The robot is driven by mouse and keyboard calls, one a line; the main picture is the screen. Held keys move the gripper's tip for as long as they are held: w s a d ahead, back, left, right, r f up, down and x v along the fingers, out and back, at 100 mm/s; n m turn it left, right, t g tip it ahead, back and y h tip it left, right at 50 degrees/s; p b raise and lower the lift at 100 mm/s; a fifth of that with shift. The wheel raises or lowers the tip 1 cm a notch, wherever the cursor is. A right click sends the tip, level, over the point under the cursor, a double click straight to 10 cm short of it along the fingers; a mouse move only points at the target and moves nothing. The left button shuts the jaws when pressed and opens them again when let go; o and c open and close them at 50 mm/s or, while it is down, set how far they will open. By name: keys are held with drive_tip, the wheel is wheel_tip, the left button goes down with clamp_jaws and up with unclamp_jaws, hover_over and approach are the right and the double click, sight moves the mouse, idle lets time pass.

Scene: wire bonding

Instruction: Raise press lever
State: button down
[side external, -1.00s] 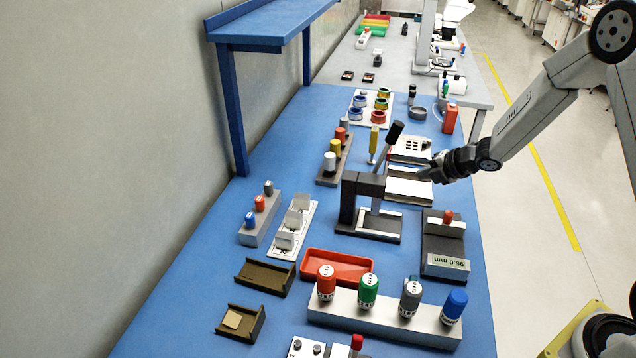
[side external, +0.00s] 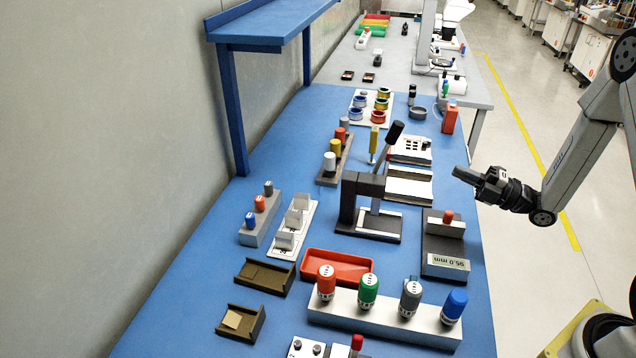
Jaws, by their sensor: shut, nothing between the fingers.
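The press (side external: 349,199) is a dark frame on a base plate in the middle of the blue table. Its lever (side external: 388,150) is a grey rod with a black grip, standing up and tilted to the right. My gripper (side external: 458,173) is shut and empty. It is in the air to the right of the press, apart from the lever, near the table's right edge.
A gauge block reading 95.0 mm (side external: 445,263) stands right of the press. A red tray (side external: 338,266) and a rack (side external: 380,318) with coloured-capped tools are in front. A yellow-handled tool (side external: 374,140) stands just behind the lever. White trays (side external: 410,184) lie behind the press.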

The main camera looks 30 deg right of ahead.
sight(384, 153)
drive_tip(key=shift+s+d+r+t, duration=0.2)
drive_tip(key=shift+s+r+t, duration=0.35)
drive_tip(key=shift+s, duration=0.1)
drive_tip(key=shift+w, duration=0.1)
drive_tip(key=x, duration=1.4)
drive_tip(key=shift+a, duration=0.1)
drive_tip(key=shift+w+a+r, duration=0.45)
drive_tip(key=shift+a+r, duration=0.1)
drive_tip(key=shift+a, duration=0.05)
drive_tip(key=shift+y, duration=0.3)
drive_tip(key=shift+s+d, duration=0.1)
